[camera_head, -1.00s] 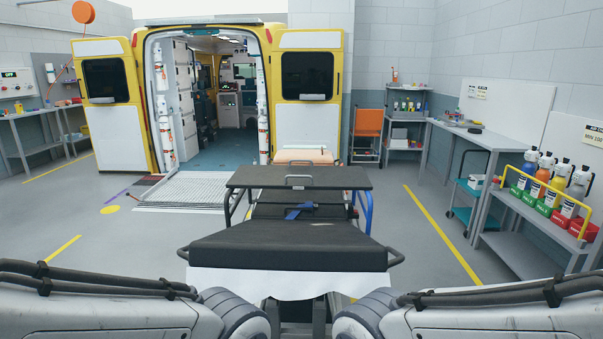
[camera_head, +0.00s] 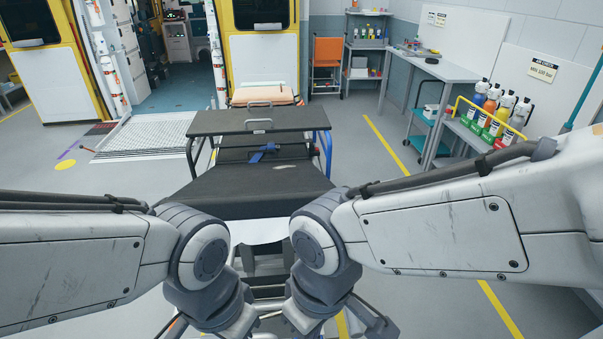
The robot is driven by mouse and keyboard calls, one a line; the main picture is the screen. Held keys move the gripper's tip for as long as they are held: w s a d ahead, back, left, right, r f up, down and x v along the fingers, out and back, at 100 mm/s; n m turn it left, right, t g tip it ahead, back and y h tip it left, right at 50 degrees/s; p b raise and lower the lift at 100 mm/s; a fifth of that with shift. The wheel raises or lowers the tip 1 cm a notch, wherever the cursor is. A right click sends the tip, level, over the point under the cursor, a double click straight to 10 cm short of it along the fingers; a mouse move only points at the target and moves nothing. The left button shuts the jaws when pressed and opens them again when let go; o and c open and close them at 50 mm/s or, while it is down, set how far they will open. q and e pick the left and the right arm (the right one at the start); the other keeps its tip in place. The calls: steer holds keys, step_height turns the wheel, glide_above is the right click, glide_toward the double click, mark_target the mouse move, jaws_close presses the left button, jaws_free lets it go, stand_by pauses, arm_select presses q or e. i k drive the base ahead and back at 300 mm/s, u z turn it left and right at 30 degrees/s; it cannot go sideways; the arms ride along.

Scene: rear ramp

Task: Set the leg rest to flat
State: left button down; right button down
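A stretcher with a black mattress stands in front of me, its near cushion, the leg rest (camera_head: 250,188), closest to my arms. The leg rest looks sloped, but its exact angle is hard to tell. A white sheet (camera_head: 258,232) hangs below its near edge. My forearms come in from both sides and bend downward at the near end of the stretcher. My arms cover the near corners of the leg rest. Neither gripper's fingertips show, so I see no contact with the stretcher.
A peach pad (camera_head: 263,94) lies at the far end. An ambulance ramp (camera_head: 147,136) is at left. A bottle rack (camera_head: 487,125) stands at right. Floor beside the stretcher is clear.

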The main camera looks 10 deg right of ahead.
mark_target(258, 202)
steer(key=z, duration=0.05)
steer(key=k, duration=0.65)
steer(key=z, duration=0.3)
steer(key=i, duration=1.6)
steer(key=u, duration=0.3)
